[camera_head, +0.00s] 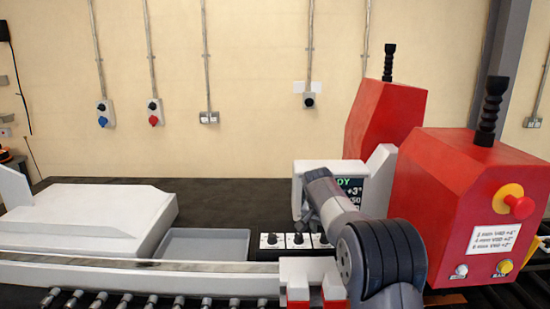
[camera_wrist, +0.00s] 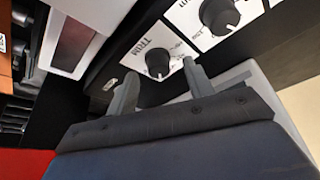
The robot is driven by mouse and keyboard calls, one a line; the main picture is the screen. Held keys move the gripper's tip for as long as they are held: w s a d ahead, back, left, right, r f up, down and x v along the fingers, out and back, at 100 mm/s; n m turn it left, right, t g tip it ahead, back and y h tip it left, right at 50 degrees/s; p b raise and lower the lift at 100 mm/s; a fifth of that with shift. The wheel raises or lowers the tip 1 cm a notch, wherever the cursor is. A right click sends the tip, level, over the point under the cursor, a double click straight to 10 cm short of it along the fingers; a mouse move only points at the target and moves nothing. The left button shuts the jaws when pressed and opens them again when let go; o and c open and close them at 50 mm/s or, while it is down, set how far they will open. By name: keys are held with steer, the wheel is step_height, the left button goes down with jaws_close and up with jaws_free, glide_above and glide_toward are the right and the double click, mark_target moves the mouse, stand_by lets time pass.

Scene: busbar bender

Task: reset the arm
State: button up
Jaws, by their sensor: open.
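My gripper (camera_wrist: 159,72) is open and empty in the wrist view, its two grey fingers apart. The fingers point at a black knob (camera_wrist: 158,61) on a white plate marked TRIM and appear to straddle it in the picture. I cannot tell whether they touch it. In the head view my grey arm (camera_head: 385,255) reaches over the knob panel (camera_head: 297,240) in front of a display (camera_head: 347,190) with green text. The arm hides part of the display and panel, and the fingers are hard to make out there.
A red machine housing (camera_head: 450,200) with an emergency stop button (camera_head: 519,206) stands close on the right, another red housing (camera_head: 385,120) behind. A grey tray (camera_head: 205,244) and white block (camera_head: 85,218) lie left. Rollers (camera_head: 130,299) run along the front. The dark bench (camera_head: 240,195) has free room behind.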

steer(key=b+v, duration=0.1)
steer(key=v, duration=0.8)
steer(key=p+x, duration=0.1)
steer(key=x, duration=0.9)
steer(key=shift+f+p, duration=0.1)
steer(key=shift+p, duration=0.25)
steer(key=shift+f+n+b, duration=0.15)
steer(key=shift+n+b, duration=0.15)
steer(key=shift+b, duration=0.1)
steer(key=shift+s+d+n+t+y+b, duration=0.1)
steer(key=shift+n+t+y+b, duration=0.25)
steer(key=shift+n, duration=0.25)
steer(key=n+y+b, duration=0.1)
steer(key=n+b, duration=0.1)
steer(key=n, duration=0.1)
steer(key=shift+n, duration=0.4)
steer(key=n+y+b, duration=0.1)
steer(key=n, duration=0.1)
steer(key=n+b, duration=0.2)
steer(key=n+y+b, duration=0.1)
steer(key=n, duration=0.1)
steer(key=shift+d+y, duration=0.25)
steer(key=shift+y, duration=0.1)
steer(key=v, duration=1.1)
steer(key=shift+w+r, duration=0.25)
steer(key=shift+w, duration=0.1)
steer(key=shift+a+f, duration=0.1)
steer(key=shift+a, duration=0.05)
